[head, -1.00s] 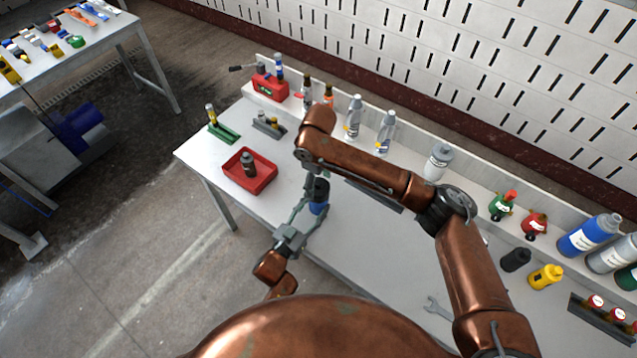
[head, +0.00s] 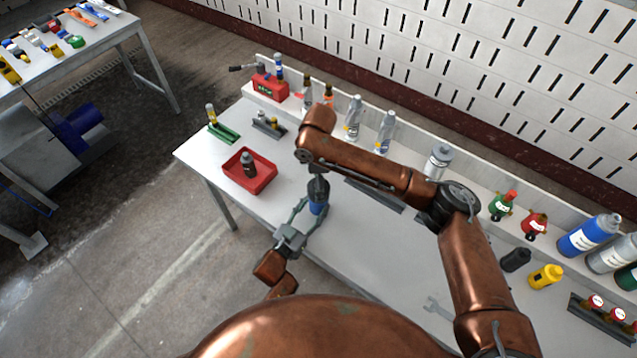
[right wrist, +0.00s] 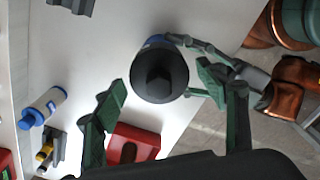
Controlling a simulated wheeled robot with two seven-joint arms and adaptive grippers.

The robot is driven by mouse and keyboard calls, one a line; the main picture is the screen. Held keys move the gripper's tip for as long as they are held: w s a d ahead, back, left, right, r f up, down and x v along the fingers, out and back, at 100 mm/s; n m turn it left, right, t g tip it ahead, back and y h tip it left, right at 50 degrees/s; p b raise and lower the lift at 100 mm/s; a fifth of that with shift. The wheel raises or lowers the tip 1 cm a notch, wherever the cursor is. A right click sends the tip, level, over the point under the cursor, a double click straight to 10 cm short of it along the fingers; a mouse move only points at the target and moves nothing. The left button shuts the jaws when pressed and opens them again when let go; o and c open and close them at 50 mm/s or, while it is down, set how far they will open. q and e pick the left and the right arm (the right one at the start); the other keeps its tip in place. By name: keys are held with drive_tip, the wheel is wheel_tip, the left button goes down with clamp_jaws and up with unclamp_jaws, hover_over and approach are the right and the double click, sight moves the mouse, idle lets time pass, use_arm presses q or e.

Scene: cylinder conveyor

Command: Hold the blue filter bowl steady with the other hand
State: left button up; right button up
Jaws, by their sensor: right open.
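The blue filter bowl (head: 318,208) stands upright near the front edge of the white table, with a dark cap (head: 318,186) on top. My left gripper (head: 309,210) reaches in from the front edge with its fingers around the bowl, closed on it. In the right wrist view the round black cap (right wrist: 160,78) is seen from above, and a sliver of the blue bowl (right wrist: 153,40) shows beyond it. My right gripper (right wrist: 160,90) is open, its green fingers apart on either side of the cap. In the head view my right arm hides most of that gripper.
A red tray (head: 268,184) holding a dark bottle (head: 249,165) lies left of the bowl. A green holder (head: 224,133) and a grey holder (head: 269,127) sit behind it. Bottles line the back shelf. A wrench (head: 435,308) lies right of the bowl, with free tabletop between.

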drive_tip(key=n, duration=0.5)
drive_tip(key=shift+f, duration=0.1)
idle(0.3)
drive_tip(key=shift+f, duration=1.15)
drive_tip(key=shift+c, duration=0.3)
drive_tip(key=c, duration=1.3)
drive_tip(key=m, duration=0.4)
drive_tip(key=shift+m, duration=0.9)
